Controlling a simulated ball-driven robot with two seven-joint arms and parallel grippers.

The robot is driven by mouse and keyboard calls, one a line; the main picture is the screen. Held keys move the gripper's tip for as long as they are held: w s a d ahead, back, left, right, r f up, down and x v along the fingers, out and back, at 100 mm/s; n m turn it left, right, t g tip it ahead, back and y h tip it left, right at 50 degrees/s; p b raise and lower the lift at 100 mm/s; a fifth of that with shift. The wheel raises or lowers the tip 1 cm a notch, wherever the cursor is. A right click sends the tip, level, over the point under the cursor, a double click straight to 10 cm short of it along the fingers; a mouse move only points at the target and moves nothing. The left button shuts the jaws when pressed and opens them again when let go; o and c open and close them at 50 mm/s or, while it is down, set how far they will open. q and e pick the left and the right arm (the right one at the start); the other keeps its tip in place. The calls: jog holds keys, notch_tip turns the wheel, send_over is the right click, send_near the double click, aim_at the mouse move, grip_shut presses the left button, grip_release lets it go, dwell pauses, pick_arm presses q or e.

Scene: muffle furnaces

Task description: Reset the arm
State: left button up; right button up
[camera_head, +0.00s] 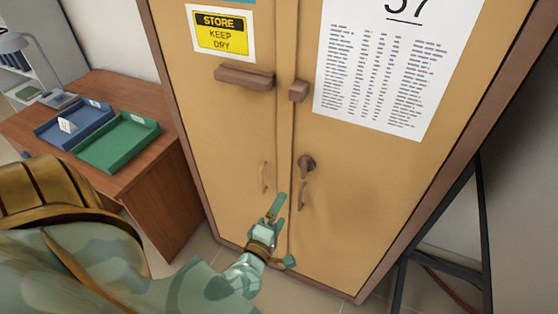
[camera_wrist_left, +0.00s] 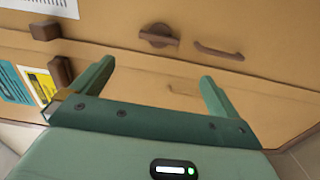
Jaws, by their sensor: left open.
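My left gripper (camera_head: 279,233) is in front of the lower part of a tan two-door cabinet (camera_head: 225,120). It is open, with nothing between its fingers. In the left wrist view the two green fingers (camera_wrist_left: 155,90) stand apart, facing the cabinet doors (camera_wrist_left: 275,85). A round brown knob (camera_head: 306,163) and a slim handle (camera_head: 302,197) sit on the right door, above and right of the gripper. Both doors are shut. My left arm crosses the lower left of the head view. My right gripper does not show.
A dark metal frame (camera_head: 440,255) stands at the right. A strip of tiled floor shows below the cabinet.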

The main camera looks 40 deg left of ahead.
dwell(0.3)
pick_arm(q)
jog(key=s+d+f+m+g+h, duration=0.1)
jog(key=s+f+m+g+h, duration=0.1)
jog(key=s+f+m, duration=0.35)
jog(key=s+d+f+m+g+h+b, duration=0.1)
jog(key=s+d+f+m+g+h, duration=0.15)
jog(key=f+m, duration=0.5)
jog(key=s+d+f+m+g+h, duration=0.1)
jog(key=s+f+m+g, duration=0.25)
jog(key=f, duration=0.45)
jog(key=s+f+m+g+b, duration=0.1)
jog(key=s+f+m+g, duration=0.3)
jog(key=s+f, duration=0.4)
jog(key=s+f+m+g+y+b, duration=0.1)
jog(key=s+f, duration=0.7)
jog(key=s, duration=0.8)
jog(key=m+g+b, duration=0.1)
jog(key=m+g, duration=0.1)
jog(key=g, duration=0.1)
jog(key=shift+s+a+f+m+g+b, duration=0.15)
jog(key=shift+s+f+m+g+b, duration=0.05)
jog(key=shift+m+g+b, duration=0.15)
jog(key=shift+y, duration=0.25)
